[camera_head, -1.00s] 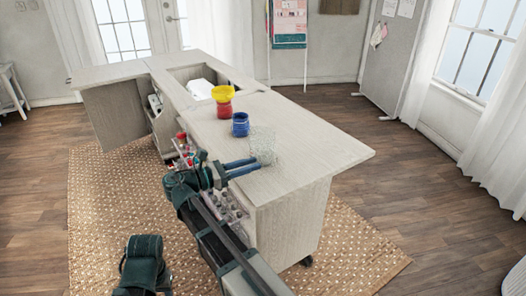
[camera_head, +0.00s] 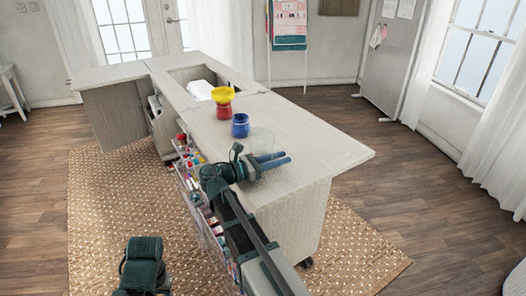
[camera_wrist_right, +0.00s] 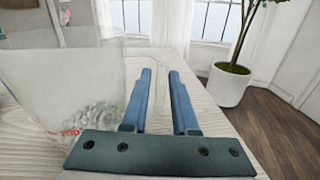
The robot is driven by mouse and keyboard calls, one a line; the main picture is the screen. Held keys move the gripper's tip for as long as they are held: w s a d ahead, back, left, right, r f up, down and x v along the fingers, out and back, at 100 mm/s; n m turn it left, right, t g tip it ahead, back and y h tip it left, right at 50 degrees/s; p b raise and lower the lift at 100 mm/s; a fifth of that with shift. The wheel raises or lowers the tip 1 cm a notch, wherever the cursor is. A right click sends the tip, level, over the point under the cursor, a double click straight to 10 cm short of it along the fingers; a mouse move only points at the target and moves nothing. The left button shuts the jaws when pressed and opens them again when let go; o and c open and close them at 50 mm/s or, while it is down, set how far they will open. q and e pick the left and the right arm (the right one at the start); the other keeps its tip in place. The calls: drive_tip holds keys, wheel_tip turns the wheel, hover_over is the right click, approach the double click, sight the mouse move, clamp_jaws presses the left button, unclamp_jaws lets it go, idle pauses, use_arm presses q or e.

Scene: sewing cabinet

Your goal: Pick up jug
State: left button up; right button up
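The jug is a clear, see-through vessel with red markings. In the head view it shows only faintly as the jug (camera_head: 262,138) on the table top, partly behind my right gripper. In the right wrist view the jug (camera_wrist_right: 62,92) fills the left side, beside the left finger and not between the fingers. My right gripper (camera_head: 284,159) is over the table top near its front edge. Its blue fingers, also in the wrist view (camera_wrist_right: 161,72), are apart with an empty gap. Whether a finger touches the jug I cannot tell.
A blue cup (camera_head: 240,125) stands close behind the jug, and a red and yellow stack (camera_head: 223,100) stands further back. An open rack with several small items (camera_head: 188,160) hangs on the cabinet's front side. The right end of the table (camera_head: 335,150) is clear.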

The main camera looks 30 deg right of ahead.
drive_tip(key=shift+d, duration=0.55)
clamp_jaws()
idle(1.0)
